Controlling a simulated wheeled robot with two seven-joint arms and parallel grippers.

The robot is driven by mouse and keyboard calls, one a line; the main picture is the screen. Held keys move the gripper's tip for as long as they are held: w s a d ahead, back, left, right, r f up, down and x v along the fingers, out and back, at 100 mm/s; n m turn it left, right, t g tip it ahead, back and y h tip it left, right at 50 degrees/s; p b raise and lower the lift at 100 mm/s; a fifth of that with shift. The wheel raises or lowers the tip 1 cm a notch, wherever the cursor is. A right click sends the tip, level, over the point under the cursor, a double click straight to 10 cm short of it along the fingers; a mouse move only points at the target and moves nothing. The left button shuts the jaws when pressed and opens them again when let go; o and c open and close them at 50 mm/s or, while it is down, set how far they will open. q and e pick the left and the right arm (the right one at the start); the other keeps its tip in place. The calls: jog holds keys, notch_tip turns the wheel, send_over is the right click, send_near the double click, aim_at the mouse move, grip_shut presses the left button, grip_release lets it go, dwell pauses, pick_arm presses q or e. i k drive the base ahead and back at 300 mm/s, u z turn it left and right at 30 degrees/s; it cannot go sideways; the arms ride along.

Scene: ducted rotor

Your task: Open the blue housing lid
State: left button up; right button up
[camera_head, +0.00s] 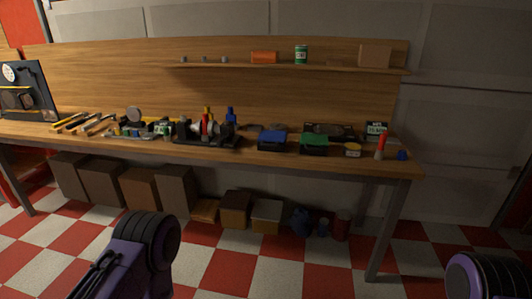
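A small blue box (272,141), which looks like the blue housing, sits near the front edge of the wooden workbench (340,165), right of the middle. Its top looks closed, but it is too small to be sure. Two purple and black parts of my arms show at the bottom, one left of the middle and one at the right corner. They are well short of the bench. No gripper fingers are visible, and nothing touches the blue box.
A green box (314,144) stands right of the blue one. A black rack (207,136) with coloured tools is to its left. A red-topped bottle (381,146) stands near the right end. Cardboard boxes (140,190) line the floor below. The checkered floor ahead is open.

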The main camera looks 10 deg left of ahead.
aim_at(278, 137)
jog(key=u, duration=0.7)
jog(key=i, duration=1.55)
jog(key=z, duration=0.2)
